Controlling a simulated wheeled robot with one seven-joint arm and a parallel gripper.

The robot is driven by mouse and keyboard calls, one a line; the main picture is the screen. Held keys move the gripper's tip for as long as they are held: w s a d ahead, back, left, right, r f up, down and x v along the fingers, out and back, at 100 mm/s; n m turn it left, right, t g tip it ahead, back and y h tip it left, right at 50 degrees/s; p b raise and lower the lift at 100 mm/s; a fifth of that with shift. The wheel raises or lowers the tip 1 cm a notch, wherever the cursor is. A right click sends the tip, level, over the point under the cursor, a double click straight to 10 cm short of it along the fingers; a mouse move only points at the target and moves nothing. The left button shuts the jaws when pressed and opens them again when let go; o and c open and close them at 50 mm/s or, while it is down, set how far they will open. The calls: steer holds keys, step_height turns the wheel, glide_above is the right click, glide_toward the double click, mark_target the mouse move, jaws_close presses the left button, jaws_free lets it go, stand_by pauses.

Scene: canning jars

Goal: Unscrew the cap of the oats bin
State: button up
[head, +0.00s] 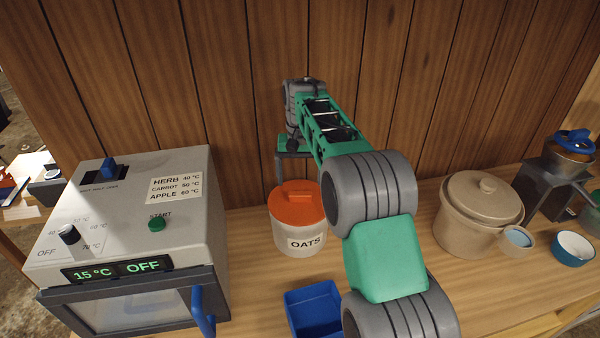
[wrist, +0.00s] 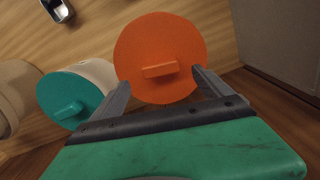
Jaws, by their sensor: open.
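The oats bin (head: 290,239) is a white tub labelled OATS, standing on the wooden counter between the dehydrator-like box and my arm. Its orange cap (head: 298,211) sits on top and has a raised bar grip; in the wrist view the cap (wrist: 150,52) fills the upper middle, with its bar handle (wrist: 160,70) facing me. My gripper (head: 293,157) is above and behind the cap in the head view. Whether the fingers touch the cap cannot be told.
A grey box with dials (head: 130,220) stands left of the bin. A blue tray (head: 314,310) is in front. A beige crock (head: 480,215) and bowls stand right. A teal-lidded container (wrist: 72,98) is beside the bin in the wrist view. The wooden wall (head: 230,90) is close behind.

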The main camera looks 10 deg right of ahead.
mark_target(300, 193)
step_height(300, 193, down, 6)
steer(key=shift+f+p, duration=0.1)
steer(key=shift+p, duration=0.4)
steer(key=shift+c, duration=0.2)
steer(key=c, duration=1.6)
steer(key=n, duration=0.2)
steer(key=shift+n, duration=0.3)
steer(key=shift+r+p, duration=1)
steer(key=shift+r, duration=0.35)
steer(key=shift+r, duration=0.1)
step_height(300, 193, up, 4)
steer(key=p, duration=0.3)
